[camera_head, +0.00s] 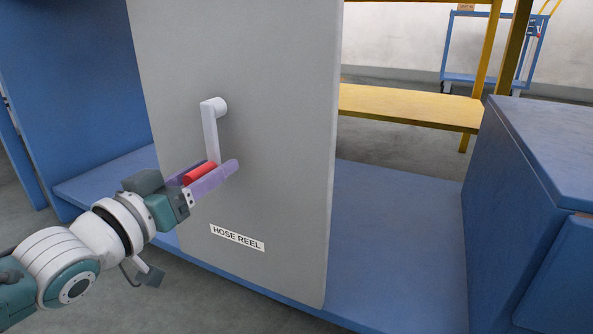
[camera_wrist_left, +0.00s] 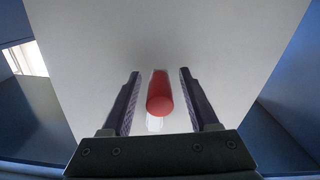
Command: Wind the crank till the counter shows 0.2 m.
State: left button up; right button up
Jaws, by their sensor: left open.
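The crank (camera_head: 210,133) is a light grey arm on the upright grey panel (camera_head: 270,120). It hangs down from a round hub (camera_head: 219,106), and its red handle (camera_head: 200,174) is at the lower end. My left gripper (camera_head: 212,172) is open, with its purple fingers on either side of the red handle. In the left wrist view the red handle (camera_wrist_left: 160,98) stands between the two fingers, with a gap on each side. A "HOSE REEL" label (camera_head: 237,237) is on the panel below the crank. No counter shows in either view. My right gripper is not in view.
The panel stands on a blue base (camera_head: 385,220). A blue cabinet (camera_head: 545,150) stands at the right. A yellow shelf (camera_head: 410,105) and a blue cart (camera_head: 490,50) are farther back. The panel's face around the crank is clear.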

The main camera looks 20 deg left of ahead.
pick_arm(q)
grip_shut()
dwell(0.6)
dwell(0.9)
